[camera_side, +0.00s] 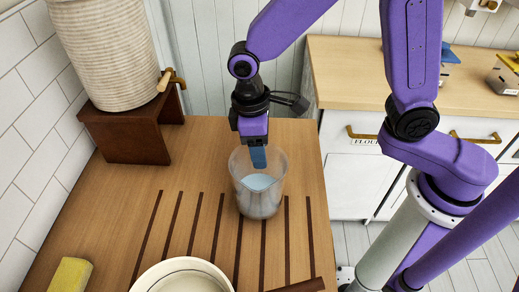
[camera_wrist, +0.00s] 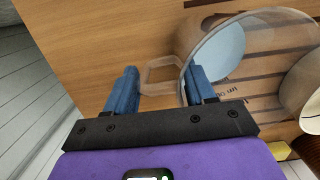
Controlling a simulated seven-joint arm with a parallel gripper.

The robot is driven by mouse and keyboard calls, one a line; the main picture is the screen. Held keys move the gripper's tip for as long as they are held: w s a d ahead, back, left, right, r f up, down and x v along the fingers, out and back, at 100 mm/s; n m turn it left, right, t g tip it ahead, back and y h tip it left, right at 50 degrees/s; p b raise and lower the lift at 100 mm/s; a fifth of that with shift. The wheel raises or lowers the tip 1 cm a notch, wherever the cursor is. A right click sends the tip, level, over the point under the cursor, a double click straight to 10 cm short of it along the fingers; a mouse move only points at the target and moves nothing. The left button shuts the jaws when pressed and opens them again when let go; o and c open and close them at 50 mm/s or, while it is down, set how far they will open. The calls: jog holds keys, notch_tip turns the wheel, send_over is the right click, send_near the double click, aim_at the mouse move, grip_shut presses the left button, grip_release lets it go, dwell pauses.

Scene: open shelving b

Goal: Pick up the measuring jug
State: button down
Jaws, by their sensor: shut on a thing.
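The measuring jug (camera_side: 260,203) is clear and grey, with a pale blue inside bottom. It looks upright on the grooved part of the wooden counter. In the wrist view the jug (camera_wrist: 282,42) fills the upper right, and its angular handle (camera_wrist: 148,64) lies between my fingers. My gripper (camera_side: 259,157) comes down from above at the jug's far rim, with blue fingers. In the wrist view my gripper (camera_wrist: 162,88) has its fingers apart with the handle between them, the right finger overlapping the jug's rim. The exact contact is partly hidden.
A cream bowl (camera_side: 183,268) stands in front of the jug, with a yellow sponge (camera_side: 70,276) to the left. A ribbed beige crock (camera_side: 108,50) stands on a dark wooden stand (camera_side: 125,150) at the back left. A second wooden counter (camera_side: 350,62) lies behind right.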

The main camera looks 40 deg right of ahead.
jog(key=shift+r, duration=0.85)
jog(key=s+d+r, duration=0.7)
jog(key=s+r, duration=0.2)
jog(key=s, duration=0.2)
jog(key=shift+s+d+r, duration=0.2)
jog(key=shift+d+r, duration=0.15)
jog(key=shift+r, duration=0.05)
